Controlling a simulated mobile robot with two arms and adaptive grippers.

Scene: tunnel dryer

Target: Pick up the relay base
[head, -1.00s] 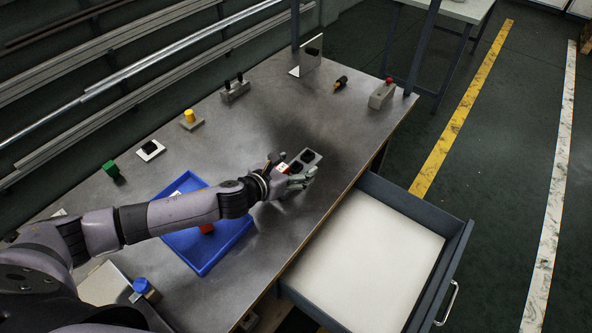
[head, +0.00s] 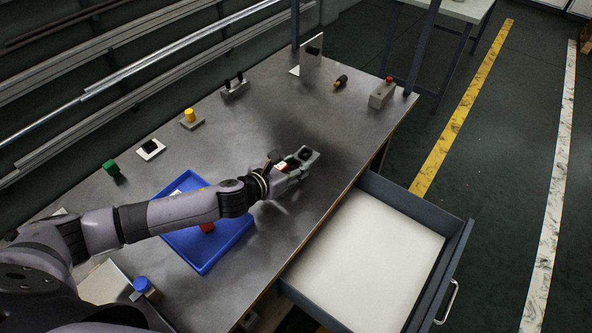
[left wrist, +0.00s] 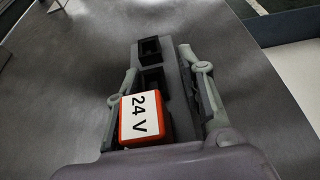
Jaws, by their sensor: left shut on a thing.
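The relay base (head: 313,154), a grey block with black sockets, is at my left gripper (head: 301,164), over the bench's right-hand part. In the left wrist view the base (left wrist: 172,62) lies between the two fingers of the gripper (left wrist: 166,88), which are shut on its sides. An orange block with a white "24 V" label (left wrist: 144,118) sits at the near end of the base; I cannot tell whether it is plugged in. The palm hides that end. Whether the base touches the bench is unclear. My right gripper is not in view.
A blue tray (head: 206,262) with a red item (head: 207,227) lies under my left forearm. An open drawer (head: 458,245) juts out at the bench's right. Several small devices stand along the back, including a grey box with a red button (head: 382,94). The bench middle (head: 240,135) is clear.

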